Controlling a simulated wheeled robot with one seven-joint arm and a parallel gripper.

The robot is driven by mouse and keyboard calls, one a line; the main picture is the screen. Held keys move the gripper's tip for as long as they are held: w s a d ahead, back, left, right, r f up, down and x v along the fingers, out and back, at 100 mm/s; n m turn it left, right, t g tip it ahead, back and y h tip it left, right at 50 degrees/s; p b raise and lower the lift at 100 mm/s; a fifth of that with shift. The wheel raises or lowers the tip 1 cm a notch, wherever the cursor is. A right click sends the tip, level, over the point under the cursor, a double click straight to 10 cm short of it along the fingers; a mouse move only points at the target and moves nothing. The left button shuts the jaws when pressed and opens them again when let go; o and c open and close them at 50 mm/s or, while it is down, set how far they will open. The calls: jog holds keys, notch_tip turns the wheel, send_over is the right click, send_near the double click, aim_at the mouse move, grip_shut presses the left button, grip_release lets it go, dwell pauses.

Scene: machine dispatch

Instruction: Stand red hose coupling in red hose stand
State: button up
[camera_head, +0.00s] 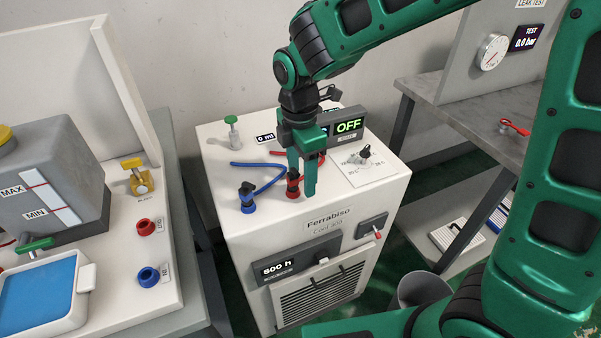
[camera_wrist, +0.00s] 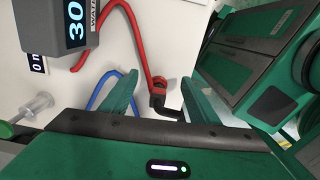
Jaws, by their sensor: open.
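The red hose coupling (camera_head: 292,190) sits on the front of the white machine's top, with a red hose attached. In the wrist view the coupling (camera_wrist: 157,97) shows between my two green fingers, with a dark part beside it. My gripper (camera_head: 302,178) is open above and around the coupling, pointing down; I cannot tell whether a finger touches it. The wrist view also shows the spread fingers of my gripper (camera_wrist: 158,100). The red hose stand (camera_head: 146,227) is an empty-looking red ring on the left bench.
A blue coupling (camera_head: 247,193) with a blue hose stands left of the red one. A blue stand (camera_head: 148,276) sits in front of the red stand. A display box reading OFF (camera_head: 347,128) stands behind my gripper. A gap separates the machine from the left bench.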

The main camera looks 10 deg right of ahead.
jog(key=shift+r, duration=2.85)
jog(key=s+d+r+m, duration=0.1)
jog(key=s+d+m, duration=0.2)
jog(key=d+m, duration=0.65)
jog(key=s+d+r+m, duration=0.1)
jog(key=s+d+m, duration=0.35)
jog(key=d, duration=0.95)
jog(key=s+d+f+m, duration=0.2)
jog(key=s+d+m, duration=0.7)
jog(key=s+m, duration=0.4)
jog(key=shift+s+d+m, duration=0.35)
jog(key=shift+s+m, duration=0.05)
jog(key=shift+m, duration=0.2)
